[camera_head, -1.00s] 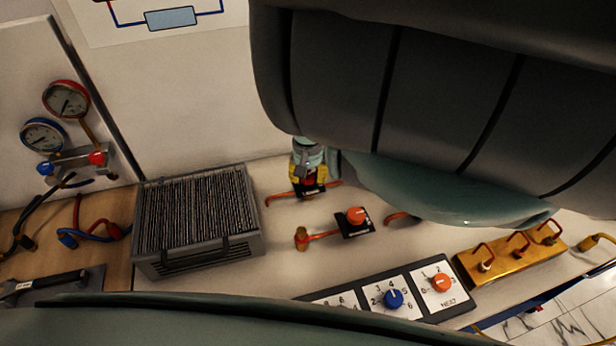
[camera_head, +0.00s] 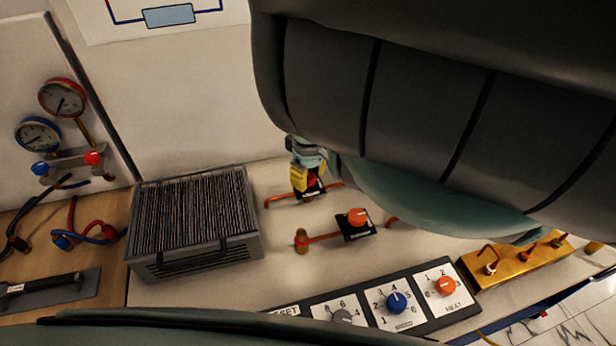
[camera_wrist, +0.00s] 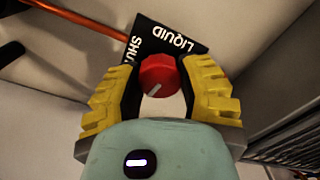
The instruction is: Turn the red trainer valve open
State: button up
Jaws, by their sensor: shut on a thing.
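The red valve knob (camera_wrist: 160,75) with a pale pointer line sits on a black plate (camera_wrist: 160,45) lettered "LIQUID" and "SHU…", the rest being covered. My gripper (camera_wrist: 158,80) has its yellow and black fingers closed on both sides of the knob. The pointer line slants toward the lower left in the wrist view. In the head view my gripper (camera_head: 307,182) is small, pointing down at the back of the bench beside a copper pipe (camera_head: 280,200). My arm hides part of the area to its right.
An orange knob on a black plate (camera_head: 357,220) stands just in front. A grey finned unit (camera_head: 195,225) is to the left, with gauges (camera_head: 62,97) beyond it. A dial panel (camera_head: 395,303) and a brass manifold (camera_head: 510,265) lie at the front right.

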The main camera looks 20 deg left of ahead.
aim_at(309, 175)
jog(key=shift+n, duration=1)
jog(key=o, duration=1.2)
jog(key=shift+r, duration=0.1)
notch_tip(309, 175, up, 6)
jog(key=shift+w+r, duration=0.1)
jog(key=shift+r, duration=0.5)
jog(key=shift+s+r, duration=0.1)
jog(key=shift+s, duration=0.1)
